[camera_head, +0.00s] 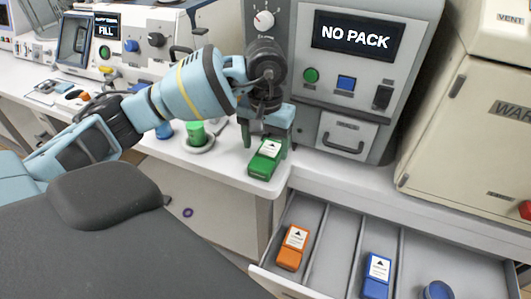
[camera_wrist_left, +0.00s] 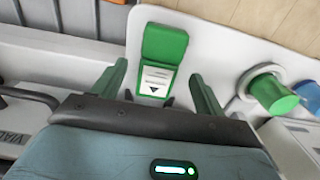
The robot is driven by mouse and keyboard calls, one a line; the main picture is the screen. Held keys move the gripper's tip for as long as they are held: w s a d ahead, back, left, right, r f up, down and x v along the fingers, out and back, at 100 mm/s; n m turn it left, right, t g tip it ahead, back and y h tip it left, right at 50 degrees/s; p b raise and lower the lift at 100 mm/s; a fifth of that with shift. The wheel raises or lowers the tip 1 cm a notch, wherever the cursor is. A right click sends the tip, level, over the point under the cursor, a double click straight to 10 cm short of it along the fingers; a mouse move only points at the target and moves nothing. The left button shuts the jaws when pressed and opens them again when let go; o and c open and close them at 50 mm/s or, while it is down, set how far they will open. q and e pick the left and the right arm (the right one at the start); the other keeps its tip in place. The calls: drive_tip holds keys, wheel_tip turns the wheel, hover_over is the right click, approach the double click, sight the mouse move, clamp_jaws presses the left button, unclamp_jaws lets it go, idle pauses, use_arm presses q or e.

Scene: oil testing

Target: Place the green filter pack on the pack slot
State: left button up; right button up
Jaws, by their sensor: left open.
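The green filter pack (camera_head: 262,168), with a white label, lies on the white counter (camera_head: 226,165) near its front edge, in front of the grey machine. It also shows in the left wrist view (camera_wrist_left: 164,46), ahead of and between the fingers. My left gripper (camera_head: 268,133) is open above the rear end of the pack. In the left wrist view its two green fingers (camera_wrist_left: 160,72) stand apart, one to each side of the pack's near end, with gaps visible. The grey machine (camera_head: 291,108) has a display reading "NO PACK". I cannot make out the pack slot. My right gripper is out of view.
An open drawer (camera_head: 341,243) below the counter holds an orange pack (camera_head: 293,247), a blue pack (camera_head: 377,275) and a round blue item (camera_head: 438,290). A green cylinder (camera_head: 196,134) stands on a white base left of the gripper. A cream cabinet (camera_head: 480,128) stands at right.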

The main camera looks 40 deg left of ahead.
sight(266, 156)
use_arm(q)
wheel_tip(266, 156, up, 8)
